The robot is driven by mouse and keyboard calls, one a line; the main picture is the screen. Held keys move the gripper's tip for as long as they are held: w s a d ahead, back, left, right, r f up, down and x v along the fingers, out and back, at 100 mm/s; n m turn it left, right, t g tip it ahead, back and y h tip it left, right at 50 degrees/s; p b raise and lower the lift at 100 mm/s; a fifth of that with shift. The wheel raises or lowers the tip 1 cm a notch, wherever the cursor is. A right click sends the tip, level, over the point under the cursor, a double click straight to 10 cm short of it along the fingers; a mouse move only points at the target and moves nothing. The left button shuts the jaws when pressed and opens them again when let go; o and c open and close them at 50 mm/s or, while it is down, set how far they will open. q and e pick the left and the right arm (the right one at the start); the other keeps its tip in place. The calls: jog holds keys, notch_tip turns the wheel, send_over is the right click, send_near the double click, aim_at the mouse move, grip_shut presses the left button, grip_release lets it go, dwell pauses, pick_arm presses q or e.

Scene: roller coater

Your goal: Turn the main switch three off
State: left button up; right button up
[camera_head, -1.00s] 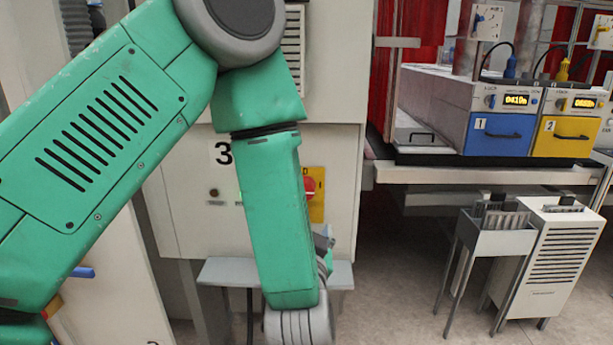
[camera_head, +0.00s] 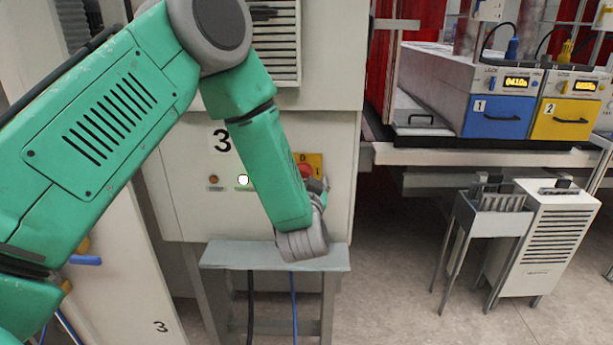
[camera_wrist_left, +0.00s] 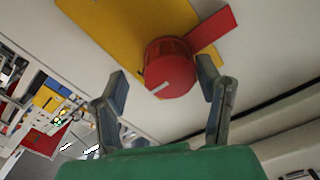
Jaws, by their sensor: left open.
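My right gripper is not in view.
A white lamp (camera_head: 243,180) and a small brown button (camera_head: 214,181) sit left of the switch. A grey shelf (camera_head: 225,256) juts out below. Blue (camera_head: 497,117) and yellow (camera_head: 566,119) units stand at the right, above a white vented box (camera_head: 555,250).

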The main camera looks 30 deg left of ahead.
pick_arm(q)
jog(key=shift+a+f, duration=0.1)
jog(key=shift+a, duration=0.3)
jog(key=c, duration=0.6)
jog(key=shift+s+a, duration=0.1)
jog(key=shift+a, duration=0.25)
jog(key=c, duration=0.5)
jog(key=shift+a+f, duration=0.1)
jog(key=shift+a, duration=0.1)
jog(key=shift+d, duration=0.4)
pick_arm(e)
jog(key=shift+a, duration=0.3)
